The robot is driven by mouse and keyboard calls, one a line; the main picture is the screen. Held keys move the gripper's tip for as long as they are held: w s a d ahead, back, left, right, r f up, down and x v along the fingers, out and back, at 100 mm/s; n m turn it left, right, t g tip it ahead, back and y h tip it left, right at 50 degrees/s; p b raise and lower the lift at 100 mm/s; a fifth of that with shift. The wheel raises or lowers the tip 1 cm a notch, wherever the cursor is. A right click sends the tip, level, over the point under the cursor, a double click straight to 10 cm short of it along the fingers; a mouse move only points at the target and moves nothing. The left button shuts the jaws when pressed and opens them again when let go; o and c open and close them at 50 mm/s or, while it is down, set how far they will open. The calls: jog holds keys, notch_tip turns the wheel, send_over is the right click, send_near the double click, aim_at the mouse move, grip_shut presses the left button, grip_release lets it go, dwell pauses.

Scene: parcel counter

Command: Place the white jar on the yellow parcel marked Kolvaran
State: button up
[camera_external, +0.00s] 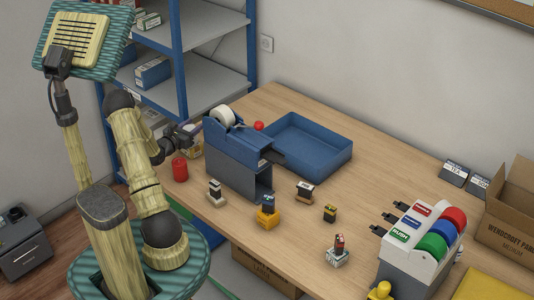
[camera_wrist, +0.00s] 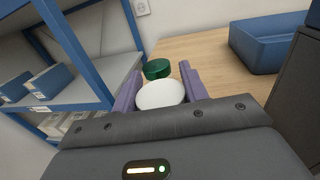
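My gripper (camera_wrist: 161,68) has its two purple fingers on either side of a white round-topped jar (camera_wrist: 160,95) in the wrist view. The jar fills the space between them and no gap shows, so the gripper looks shut on it. A yellow parcel (camera_external: 492,286) is cut off at the bottom right of the external view. No Kolvaran marking is readable.
A green jar (camera_wrist: 157,68) stands just beyond the white one. A red jar (camera_external: 180,169) is near the table's left edge. The grey-blue tape dispenser (camera_external: 238,160), blue tray (camera_external: 345,160), several stamps, a label machine (camera_external: 400,270) and a cardboard box (camera_external: 508,235) occupy the table. Blue shelving borders the left.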

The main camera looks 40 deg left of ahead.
jog(key=o, duration=0.4)
jog(key=shift+r, duration=0.2)
jog(key=s, duration=0.4)
jog(key=s+d+b, duration=0.1)
jog(key=s, duration=0.6)
jog(key=shift+s+d+f, duration=0.1)
jog(key=shift+s+d, duration=0.3)
